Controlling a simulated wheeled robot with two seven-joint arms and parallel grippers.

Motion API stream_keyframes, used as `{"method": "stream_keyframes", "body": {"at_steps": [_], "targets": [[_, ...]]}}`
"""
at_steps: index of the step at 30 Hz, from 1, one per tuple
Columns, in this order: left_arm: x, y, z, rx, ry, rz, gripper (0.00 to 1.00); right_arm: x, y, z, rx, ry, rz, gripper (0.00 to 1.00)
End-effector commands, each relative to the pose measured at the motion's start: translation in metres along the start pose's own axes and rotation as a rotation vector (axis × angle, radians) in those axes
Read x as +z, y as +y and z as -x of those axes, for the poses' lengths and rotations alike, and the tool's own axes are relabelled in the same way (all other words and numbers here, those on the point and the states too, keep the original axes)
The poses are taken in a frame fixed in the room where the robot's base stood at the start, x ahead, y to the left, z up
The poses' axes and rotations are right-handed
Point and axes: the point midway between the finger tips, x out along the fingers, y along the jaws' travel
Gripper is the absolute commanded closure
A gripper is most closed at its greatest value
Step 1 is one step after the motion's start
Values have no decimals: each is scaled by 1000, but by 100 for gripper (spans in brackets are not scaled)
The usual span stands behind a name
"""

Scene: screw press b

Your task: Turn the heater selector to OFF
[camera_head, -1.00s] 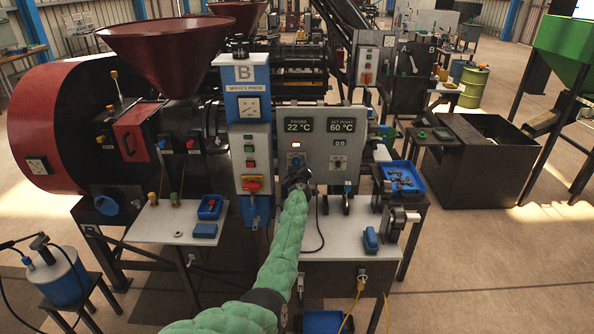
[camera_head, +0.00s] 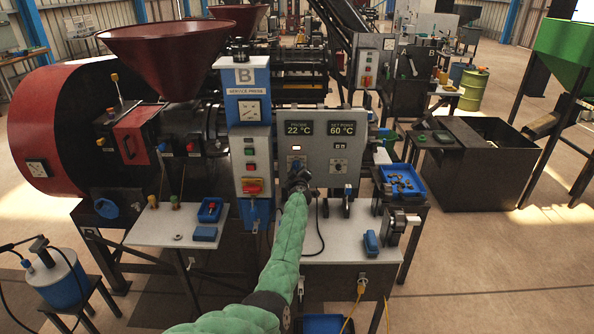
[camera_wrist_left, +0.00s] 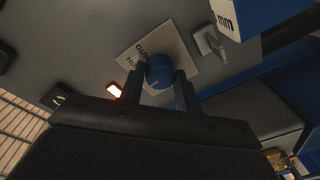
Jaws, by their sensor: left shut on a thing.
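The heater selector shows in the left wrist view as a round blue knob (camera_wrist_left: 160,70) on a pale label plate (camera_wrist_left: 178,42) with partly readable lettering. My left gripper (camera_wrist_left: 158,88) has one finger on each side of the knob and is shut on it. The pointer position of the knob cannot be read clearly. In the head view my left gripper (camera_head: 298,183) is at the lower left of the grey control panel (camera_head: 318,125), and it hides the selector there. My right gripper is not in view.
A small lit lamp (camera_head: 297,147) glows on the panel above my gripper. The blue service press column (camera_head: 246,106) with a red-and-yellow switch (camera_head: 252,186) stands close to the left. A blue tray of small parts (camera_head: 402,182) lies to the right. A dark cable hangs beside my wrist.

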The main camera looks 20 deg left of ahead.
Motion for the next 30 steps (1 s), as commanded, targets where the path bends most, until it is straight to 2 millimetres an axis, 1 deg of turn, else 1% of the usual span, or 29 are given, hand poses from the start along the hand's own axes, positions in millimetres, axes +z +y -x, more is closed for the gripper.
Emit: {"method": "stream_keyframes", "body": {"at_steps": [8,30], "targets": [[-1,2,0,-9,-11,218,90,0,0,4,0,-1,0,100],[-2,2,0,-37,-48,918,90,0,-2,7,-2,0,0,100]]}}
